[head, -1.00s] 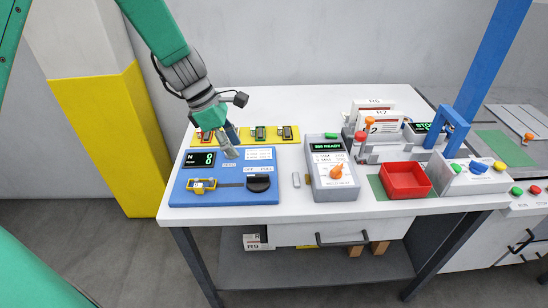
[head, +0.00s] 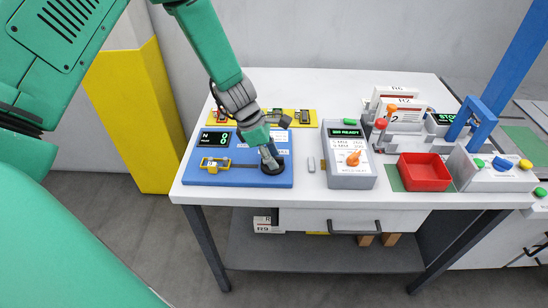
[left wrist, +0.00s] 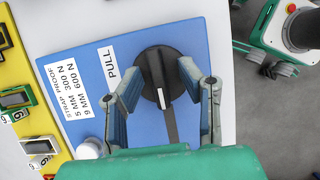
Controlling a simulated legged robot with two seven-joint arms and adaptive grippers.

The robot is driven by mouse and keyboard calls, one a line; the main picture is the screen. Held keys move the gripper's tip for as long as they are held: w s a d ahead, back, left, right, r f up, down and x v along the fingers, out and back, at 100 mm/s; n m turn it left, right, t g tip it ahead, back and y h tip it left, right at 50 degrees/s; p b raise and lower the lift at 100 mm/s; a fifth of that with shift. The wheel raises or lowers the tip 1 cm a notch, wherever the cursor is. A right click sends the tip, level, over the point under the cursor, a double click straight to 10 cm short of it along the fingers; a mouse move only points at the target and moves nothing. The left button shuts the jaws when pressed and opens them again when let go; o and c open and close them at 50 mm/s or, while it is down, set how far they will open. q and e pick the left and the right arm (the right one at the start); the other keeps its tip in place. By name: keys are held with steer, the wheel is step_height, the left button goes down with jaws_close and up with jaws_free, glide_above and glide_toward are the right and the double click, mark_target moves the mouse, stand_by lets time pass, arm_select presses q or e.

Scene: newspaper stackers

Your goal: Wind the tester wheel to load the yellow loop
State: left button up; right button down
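The blue strap tester (head: 240,178) lies at the front left of the white table. Its display (head: 215,138) reads N 0. The yellow loop (head: 214,164) sits on the tester's left part. The black tester wheel (left wrist: 160,72) shows in the left wrist view beside the PULL label, with a white mark on it. In the head view it is mostly hidden under my left gripper (head: 272,163). In the left wrist view my left gripper (left wrist: 162,80) is open, its fingers on either side of the wheel. I cannot tell whether they touch it. My right gripper is not in view.
A yellow rack (head: 297,119) with several clips stands behind the tester. A grey unit (head: 348,165) reading READY, with an orange knob, stands to the right. Beyond it are a red tray (head: 424,172) and a blue-framed machine (head: 478,118). The table's back is clear.

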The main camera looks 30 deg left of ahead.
arm_select(q)
steer(key=shift+w+a+f, duration=0.15)
steer(key=shift+a+f, duration=0.15)
steer(key=shift+f, duration=0.1)
steer(key=shift+a, duration=0.15)
steer(key=shift+d+r, duration=0.1)
steer(key=shift+d, duration=0.15)
jaws_close()
steer(key=shift+d, duration=0.1)
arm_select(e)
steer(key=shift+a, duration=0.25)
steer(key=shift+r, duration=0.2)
